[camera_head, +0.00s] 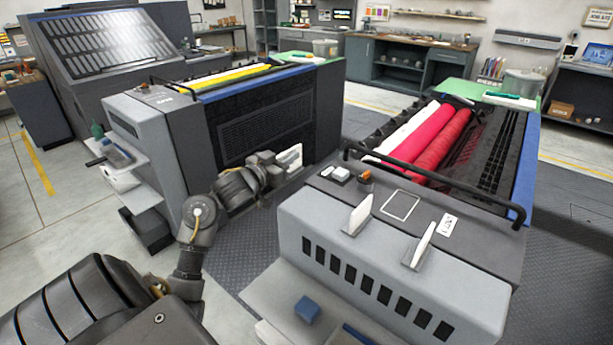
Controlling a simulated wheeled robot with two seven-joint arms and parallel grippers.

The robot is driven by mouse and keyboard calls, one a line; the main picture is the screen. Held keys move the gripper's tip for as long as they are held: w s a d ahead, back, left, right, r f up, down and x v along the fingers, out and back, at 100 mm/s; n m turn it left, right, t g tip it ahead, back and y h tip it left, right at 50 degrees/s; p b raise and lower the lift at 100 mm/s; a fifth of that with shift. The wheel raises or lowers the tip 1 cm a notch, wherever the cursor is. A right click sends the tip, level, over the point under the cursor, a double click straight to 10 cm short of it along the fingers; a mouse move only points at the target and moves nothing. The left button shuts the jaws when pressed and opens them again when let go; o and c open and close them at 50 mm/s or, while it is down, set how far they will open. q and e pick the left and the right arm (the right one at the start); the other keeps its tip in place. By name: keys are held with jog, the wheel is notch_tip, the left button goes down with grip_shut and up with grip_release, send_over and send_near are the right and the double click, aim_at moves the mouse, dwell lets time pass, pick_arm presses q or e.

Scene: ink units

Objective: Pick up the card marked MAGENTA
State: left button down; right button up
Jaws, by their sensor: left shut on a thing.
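My left gripper (283,163) reaches in from the left between the two ink units. It is shut on a white card (295,157), held in the gap beside the dark side of the yellow ink unit; I cannot read its marking. Two other white cards, a left one (358,213) and a right one (420,245), stand tilted on top of the near ink unit. A small flat label (450,224) with dark print lies behind them, too small to read. My right gripper is not in view.
The near ink unit (320,228) has magenta rollers (435,140) and a black rail (440,184). The yellow ink unit (158,135) stands to the left, with a shelf of bottles at its end. A dark mat (240,250) covers the floor between them.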

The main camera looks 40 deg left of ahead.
pick_arm(q)
jog(key=s+a+r+b, duration=0.1)
jog(key=s+a+r, duration=0.2)
jog(key=s+a, duration=0.2)
jog(key=shift+s+a, duration=0.2)
jog(key=shift+s, duration=0.3)
jog(key=shift+r, duration=0.1)
